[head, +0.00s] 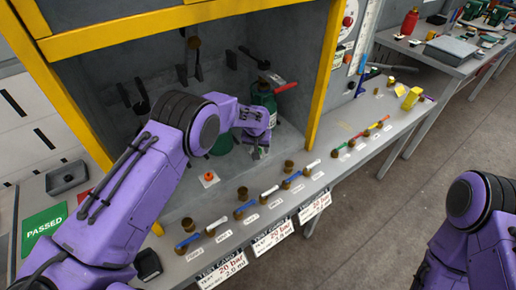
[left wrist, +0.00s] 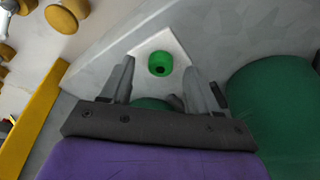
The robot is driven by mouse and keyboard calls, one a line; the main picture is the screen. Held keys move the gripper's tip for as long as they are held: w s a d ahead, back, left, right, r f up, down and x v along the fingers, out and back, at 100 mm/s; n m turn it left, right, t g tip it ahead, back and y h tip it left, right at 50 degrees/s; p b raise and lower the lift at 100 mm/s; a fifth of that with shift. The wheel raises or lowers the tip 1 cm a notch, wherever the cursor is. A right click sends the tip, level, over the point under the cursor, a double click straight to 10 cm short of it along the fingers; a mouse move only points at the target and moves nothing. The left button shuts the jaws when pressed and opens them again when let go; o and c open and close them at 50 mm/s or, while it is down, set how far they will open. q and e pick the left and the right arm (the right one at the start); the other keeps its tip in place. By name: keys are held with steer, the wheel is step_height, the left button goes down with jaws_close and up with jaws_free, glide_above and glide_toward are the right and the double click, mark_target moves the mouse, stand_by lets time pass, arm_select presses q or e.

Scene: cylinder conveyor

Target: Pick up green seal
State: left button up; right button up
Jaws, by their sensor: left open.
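The green seal (left wrist: 160,58) is a small ring with a dark hole, on a white plate (left wrist: 143,46) in the left wrist view. My left gripper (left wrist: 160,68) is open, its two fingers on either side of the seal in that view, with nothing held between them. A gap to the seal is hard to judge. In the head view my left gripper (head: 259,153) reaches down inside the yellow-framed cabinet, and I cannot clearly make out the seal there. My right gripper is out of view; only my right arm shows.
A large green cylinder (left wrist: 278,110) stands close beside the gripper. An orange seal (head: 209,175) on a white plate lies left of it. Brass fittings (head: 242,193) and coloured-handled valves line the bench front. A green bottle with a red handle (head: 265,95) stands behind.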

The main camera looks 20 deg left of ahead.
arm_select(q)
steer(key=shift+w+f, duration=0.2)
steer(key=shift+f, duration=0.3)
steer(key=c, duration=1.1)
steer(key=shift+r, duration=0.15)
